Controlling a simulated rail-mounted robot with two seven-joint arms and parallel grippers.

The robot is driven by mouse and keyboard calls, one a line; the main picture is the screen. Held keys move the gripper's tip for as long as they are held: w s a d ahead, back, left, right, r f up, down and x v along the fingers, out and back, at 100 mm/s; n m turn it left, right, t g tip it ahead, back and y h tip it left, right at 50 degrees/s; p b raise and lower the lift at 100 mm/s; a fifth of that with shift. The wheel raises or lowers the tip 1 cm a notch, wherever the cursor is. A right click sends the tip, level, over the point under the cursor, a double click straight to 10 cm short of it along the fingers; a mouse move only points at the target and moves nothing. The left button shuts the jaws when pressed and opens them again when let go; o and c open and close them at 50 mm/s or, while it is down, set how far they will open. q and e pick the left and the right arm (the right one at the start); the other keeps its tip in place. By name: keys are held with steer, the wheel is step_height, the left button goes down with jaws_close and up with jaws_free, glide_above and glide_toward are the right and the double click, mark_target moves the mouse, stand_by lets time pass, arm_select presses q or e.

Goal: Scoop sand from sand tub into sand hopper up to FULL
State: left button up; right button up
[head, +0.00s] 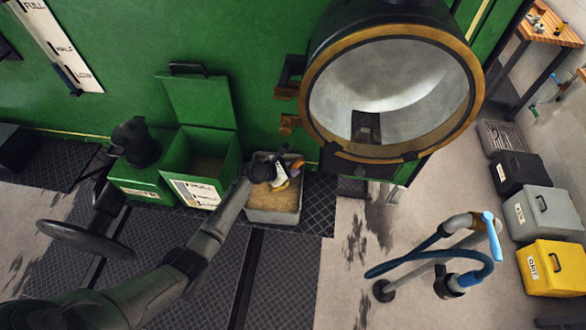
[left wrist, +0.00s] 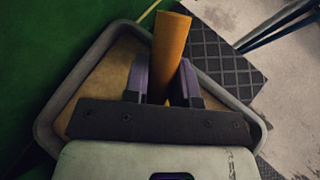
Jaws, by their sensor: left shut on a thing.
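The grey sand tub (head: 272,216) stands on the dark floor plate with tan sand in it. It also shows in the left wrist view (left wrist: 48,125), below the gripper. The green sand hopper (head: 160,178) is just left of the tub, lid (head: 200,100) raised. Some sand shows low inside it; its white level plate (head: 197,192) faces front. My left gripper (head: 290,176) is over the tub, shut on an orange-brown handle (left wrist: 171,55) that stands between its fingers in the left wrist view. The handle's lower end is hidden. My right gripper is not in view.
A black handwheel (head: 85,240) is at the left. A blue hose (head: 430,258) and several boxes, one yellow (head: 556,268), stand at the right. Bare floor lies between them.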

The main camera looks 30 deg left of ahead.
mark_target(294, 163)
arm_select(q)
steer(key=shift+s+a+g+y+p, duration=0.25)
steer(key=shift+g+y+p, duration=0.25)
steer(key=shift+g+p, duration=0.45)
steer(key=r+p, duration=0.1)
steer(key=p, duration=0.2)
steer(key=w+r+g+y+p, duration=0.1)
steer(key=r+p, duration=0.1)
steer(key=p, duration=0.1)
steer(key=d+r+g+p, duration=0.1)
steer(key=p, duration=0.2)
steer(key=shift+w+d+r+m+y, duration=0.1)
steer(key=shift+w+r+m+y, duration=0.1)
steer(key=shift+m+y, duration=0.15)
steer(key=shift+w+d+r+g+y+p, duration=0.15)
steer(key=shift+r+g+p, duration=0.1)
steer(key=shift+r+p, duration=0.2)
steer(key=shift+w+r+g+y+p, duration=0.1)
steer(key=shift+r+g+y+p, duration=0.05)
steer(key=shift+r+g+p, duration=0.2)
steer(key=shift+w+d+r+g+y+p, duration=0.1)
steer(key=shift+r+g+y+p, duration=0.05)
steer(key=shift+r+p, duration=0.3)
steer(key=shift+f, duration=0.1)
